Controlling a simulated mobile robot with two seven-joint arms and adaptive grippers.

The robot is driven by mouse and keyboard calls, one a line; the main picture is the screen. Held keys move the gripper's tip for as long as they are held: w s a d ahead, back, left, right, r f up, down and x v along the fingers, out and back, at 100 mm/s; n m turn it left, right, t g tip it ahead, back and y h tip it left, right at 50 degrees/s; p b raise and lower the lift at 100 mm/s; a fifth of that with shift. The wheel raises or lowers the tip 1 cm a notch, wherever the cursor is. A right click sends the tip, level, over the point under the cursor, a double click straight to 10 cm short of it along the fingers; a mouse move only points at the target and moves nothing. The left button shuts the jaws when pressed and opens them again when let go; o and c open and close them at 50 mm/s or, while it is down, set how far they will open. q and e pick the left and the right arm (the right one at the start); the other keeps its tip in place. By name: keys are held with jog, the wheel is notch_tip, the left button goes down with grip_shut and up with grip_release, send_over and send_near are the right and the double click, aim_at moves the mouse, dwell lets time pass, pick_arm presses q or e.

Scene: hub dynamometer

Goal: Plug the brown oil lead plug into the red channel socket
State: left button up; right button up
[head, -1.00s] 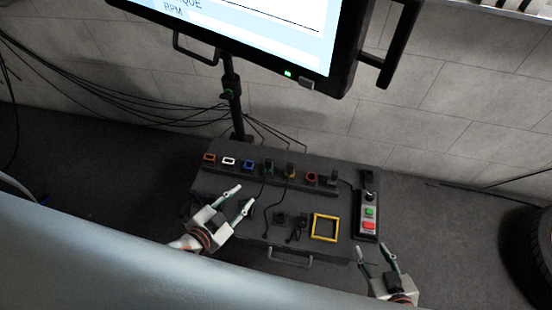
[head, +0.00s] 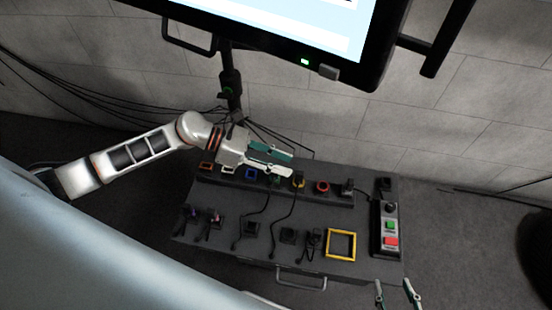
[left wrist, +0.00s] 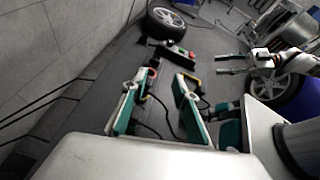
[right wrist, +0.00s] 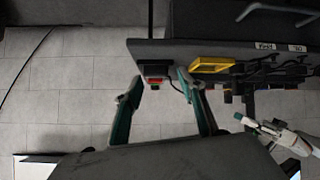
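A row of coloured sockets runs along the back of the dark bench. A red round socket (head: 322,186) is right of centre and an orange-red square one (head: 206,167) is at the left end. Several dark plugs lie on the bench front, two of them at the left (head: 190,212) (head: 215,218); I cannot tell which is the brown oil lead plug. My left gripper (head: 292,163) is open and empty above the middle of the row, partly covering it. Its spread fingers show in the left wrist view (left wrist: 155,95). My right gripper (head: 395,290) is open and empty, off the bench's front right corner.
A yellow square frame (head: 341,246) lies on the bench's right part. A control box (head: 378,232) with green and red buttons stands at the right edge. Thin leads (head: 272,220) cross the bench. A monitor (head: 300,45) on a post stands behind. A handle (head: 300,283) is at the front.

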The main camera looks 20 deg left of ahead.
pick_arm(q)
jog(key=a+f+m+y, duration=0.1)
jog(key=w+a+f+m+g, duration=0.1)
jog(key=a+m, duration=0.1)
jog(key=shift+a+f+y, duration=0.3)
jog(key=shift+f+y, duration=0.05)
jog(key=shift+y, duration=0.05)
jog(key=b+x, duration=0.1)
jog(key=x, duration=0.5)
jog(key=shift+d+f, duration=0.2)
jog(key=shift+d, duration=0.15)
jog(key=shift+b+x, duration=0.4)
jog(key=shift+x, duration=0.4)
jog(key=shift+w+d+f, duration=0.1)
jog(key=shift+d, duration=0.05)
pick_arm(e)
jog(key=shift+a+f, duration=0.2)
jog(key=shift+a, duration=0.1)
jog(key=shift+s, duration=0.1)
pick_arm(q)
grip_shut()
pick_arm(e)
jog(key=shift+s+f, duration=0.15)
jog(key=shift+s, duration=0.15)
pick_arm(q)
jog(key=shift+r, duration=0.25)
